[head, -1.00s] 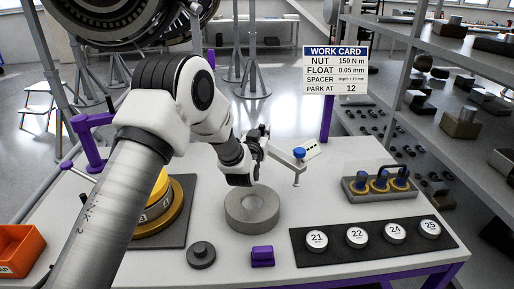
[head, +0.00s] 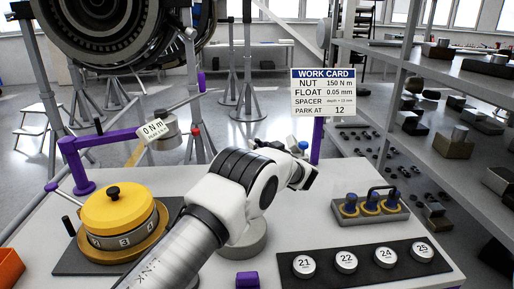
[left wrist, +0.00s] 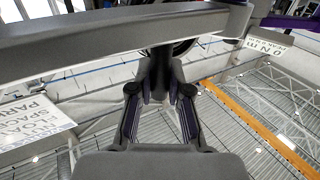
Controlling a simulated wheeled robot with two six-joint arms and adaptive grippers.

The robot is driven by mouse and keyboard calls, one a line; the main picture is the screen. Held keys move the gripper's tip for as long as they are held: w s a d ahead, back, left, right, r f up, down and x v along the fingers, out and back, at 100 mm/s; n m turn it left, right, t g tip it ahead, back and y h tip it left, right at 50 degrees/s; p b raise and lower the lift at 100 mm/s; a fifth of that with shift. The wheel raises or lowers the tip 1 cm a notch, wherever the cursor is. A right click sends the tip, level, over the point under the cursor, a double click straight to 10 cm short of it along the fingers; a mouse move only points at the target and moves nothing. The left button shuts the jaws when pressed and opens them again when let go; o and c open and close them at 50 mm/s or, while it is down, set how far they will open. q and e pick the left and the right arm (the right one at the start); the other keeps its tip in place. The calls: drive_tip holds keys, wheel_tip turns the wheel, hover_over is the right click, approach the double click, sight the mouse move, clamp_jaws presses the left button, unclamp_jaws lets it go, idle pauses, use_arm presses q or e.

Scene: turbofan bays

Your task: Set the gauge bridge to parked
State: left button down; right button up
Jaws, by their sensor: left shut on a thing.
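The gauge bridge shows in the left wrist view as a grey bar (left wrist: 110,38) across the top, with a dark post below it. In the head view it is mostly hidden behind my left arm; a blue knob (head: 303,145) shows beside the wrist. My left gripper (head: 311,174) is by the work card, its fingers largely hidden in the head view. In the left wrist view the left gripper (left wrist: 160,90) is shut on the post under the bar. The work card (head: 323,93) reads "PARK AT 12". My right gripper is not in view.
A yellow-topped numbered dial (head: 120,212) stands at the left, beneath a purple arm (head: 100,145). A grey ring (head: 247,243) is partly behind my arm. Numbered discs lie on a dark mat (head: 283,264); a grey holder (head: 370,214) stands behind them. A purple block (head: 247,280) is in front.

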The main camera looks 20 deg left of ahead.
use_arm(q)
drive_tip(key=shift+w+a+f+n+g, duration=0.1)
drive_tip(key=shift+w+f+n+g, duration=0.1)
drive_tip(key=shift+n+g, duration=0.15)
drive_tip(key=shift+r+y, duration=0.1)
drive_tip(key=shift+y, duration=0.2)
drive_tip(key=shift+r+g, duration=0.15)
drive_tip(key=shift+g, duration=0.2)
drive_tip(key=c, duration=1.4)
unclamp_jaws()
drive_tip(key=o, duration=0.3)
drive_tip(key=shift+a, duration=0.15)
drive_tip(key=shift+w, duration=0.1)
drive_tip(key=v, duration=1.2)
drive_tip(key=shift+f, duration=0.25)
